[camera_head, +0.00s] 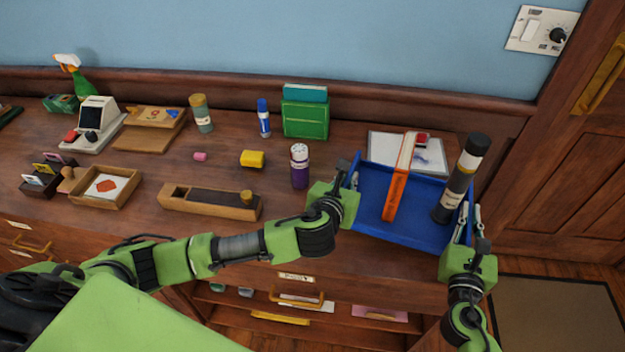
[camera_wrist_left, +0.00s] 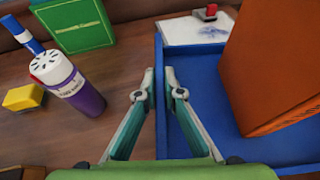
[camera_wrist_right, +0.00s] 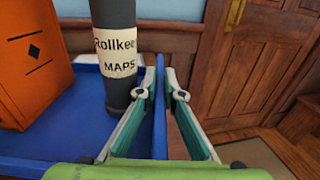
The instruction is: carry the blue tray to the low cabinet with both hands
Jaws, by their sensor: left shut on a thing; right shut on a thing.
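The blue tray (camera_head: 372,213) is at the right end of the wooden cabinet top in the head view. It holds an orange box-like item (camera_head: 397,190) and a dark map tube (camera_head: 461,180) labelled "MAPS", which stands at the tray's right side. My left gripper (camera_head: 348,178) is shut on the tray's left wall, which also shows in the left wrist view (camera_wrist_left: 162,95). My right gripper (camera_head: 470,225) is shut on the tray's right wall, seen between the fingers in the right wrist view (camera_wrist_right: 160,110). I cannot tell whether the tray touches the top.
A white pad (camera_head: 430,152) lies behind the tray. A purple shaker (camera_head: 299,166), yellow block (camera_head: 252,159), green box (camera_head: 305,115) and wooden box (camera_head: 210,201) stand to the left. A wooden door (camera_head: 570,150) and floor mat (camera_head: 555,312) are at right.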

